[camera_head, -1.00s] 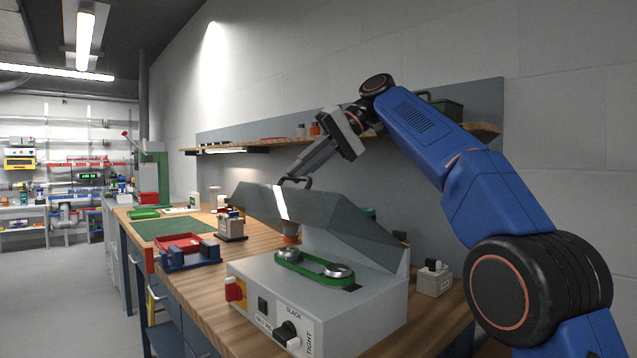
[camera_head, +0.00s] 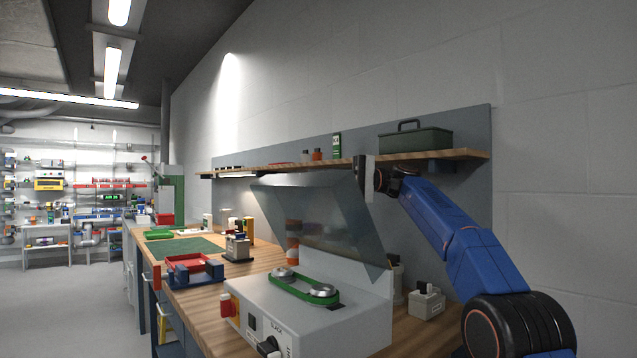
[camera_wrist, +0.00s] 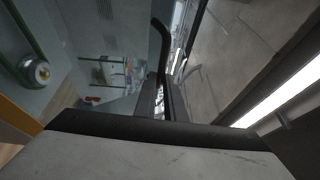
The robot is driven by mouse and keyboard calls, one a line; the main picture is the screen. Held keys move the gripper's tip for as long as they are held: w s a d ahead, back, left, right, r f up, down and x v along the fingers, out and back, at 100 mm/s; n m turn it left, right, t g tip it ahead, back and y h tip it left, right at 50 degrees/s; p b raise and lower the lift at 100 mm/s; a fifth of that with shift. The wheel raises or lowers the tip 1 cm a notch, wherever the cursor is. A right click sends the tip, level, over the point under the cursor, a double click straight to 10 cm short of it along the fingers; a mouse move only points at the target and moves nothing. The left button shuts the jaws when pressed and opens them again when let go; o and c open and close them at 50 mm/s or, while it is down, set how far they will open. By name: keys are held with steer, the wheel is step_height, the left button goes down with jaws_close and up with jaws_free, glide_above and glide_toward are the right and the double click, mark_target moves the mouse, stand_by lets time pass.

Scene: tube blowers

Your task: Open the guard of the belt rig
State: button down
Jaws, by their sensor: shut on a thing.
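The belt rig (camera_head: 345,325) is a grey box on the bench, with a green belt (camera_head: 290,288) around two silver pulleys on top. Its see-through guard (camera_head: 315,212) is swung up and tilted well clear of the belt, which is uncovered. My gripper (camera_wrist: 165,103) is shut on the guard's black handle (camera_wrist: 161,45) in the wrist view. In the head view my gripper is at the guard's upper right edge; its fingers and the handle are mostly hidden there. A pulley (camera_wrist: 37,72) shows at the left of the wrist view.
A wooden shelf (camera_head: 450,156) with a green toolbox (camera_head: 415,140) is close behind my wrist. A small grey block with a switch (camera_head: 426,302) stands right of the rig.

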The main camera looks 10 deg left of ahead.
steer(key=w+d+m+y, duration=0.5)
steer(key=w+d+y, duration=0.3)
steer(key=w+d, duration=0.2)
steer(key=shift+w+d+f+m, duration=0.2)
steer(key=shift+w+m, duration=0.1)
steer(key=shift+w, duration=0.85)
steer(key=c, duration=2)
jaws_free()
steer(key=shift+d+g+y, duration=0.1)
steer(key=shift+g+y, duration=0.2)
steer(key=shift+o, duration=0.8)
steer(key=shift+d+r, duration=0.1)
steer(key=shift+d, duration=0.05)
steer(key=shift+f, duration=0.25)
steer(key=shift+a+f, duration=0.15)
steer(key=shift+a, duration=0.1)
